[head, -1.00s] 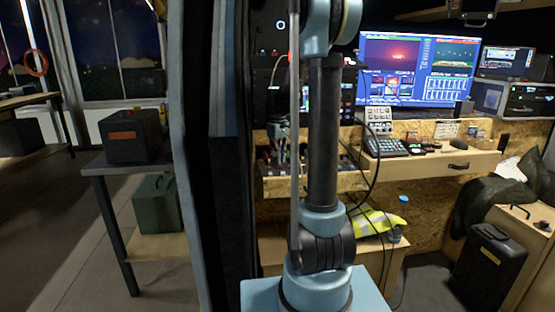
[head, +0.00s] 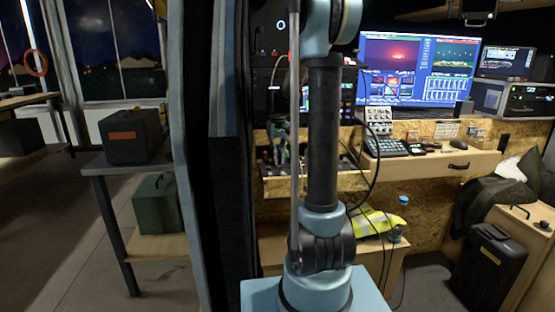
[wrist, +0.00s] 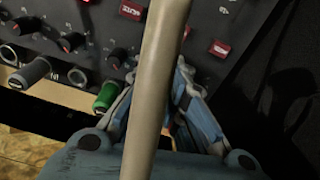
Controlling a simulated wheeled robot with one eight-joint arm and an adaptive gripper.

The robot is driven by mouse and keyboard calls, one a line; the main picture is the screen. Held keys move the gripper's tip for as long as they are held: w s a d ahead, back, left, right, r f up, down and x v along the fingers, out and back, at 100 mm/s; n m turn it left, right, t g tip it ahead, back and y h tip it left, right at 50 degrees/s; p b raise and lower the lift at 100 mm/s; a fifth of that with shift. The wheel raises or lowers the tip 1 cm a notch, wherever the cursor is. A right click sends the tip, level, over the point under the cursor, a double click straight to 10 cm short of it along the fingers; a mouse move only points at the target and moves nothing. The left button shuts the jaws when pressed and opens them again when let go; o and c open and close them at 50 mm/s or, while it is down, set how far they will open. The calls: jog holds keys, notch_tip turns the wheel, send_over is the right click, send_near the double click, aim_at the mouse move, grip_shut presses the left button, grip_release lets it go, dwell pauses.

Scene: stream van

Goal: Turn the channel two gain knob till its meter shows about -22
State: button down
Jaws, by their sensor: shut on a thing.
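In the wrist view, a dark panel carries rows of knobs and several small red-lit meters (wrist: 220,48); their figures are too blurred to read. A green knob (wrist: 105,97) sits just left of my gripper (wrist: 154,88). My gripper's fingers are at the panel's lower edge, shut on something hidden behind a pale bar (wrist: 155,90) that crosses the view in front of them. The held thing is probably a panel knob, but I cannot tell which channel. My gripper is out of the head view.
In the wrist view, a greyish knob (wrist: 35,70) and a black knob (wrist: 72,42) stand to the left. In the head view, a wide monitor (head: 418,68) stands above a wooden desk (head: 470,160), with a black case (head: 490,265) on the right floor. Thin cables hang beside my arm.

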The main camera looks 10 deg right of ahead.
dwell(0.3)
jog(key=c, duration=1.6)
grip_release()
jog(key=shift+r, duration=0.15)
notch_tip(320, 180, up, 12)
jog(key=shift+w+f, duration=0.1)
jog(key=shift+f, duration=0.1)
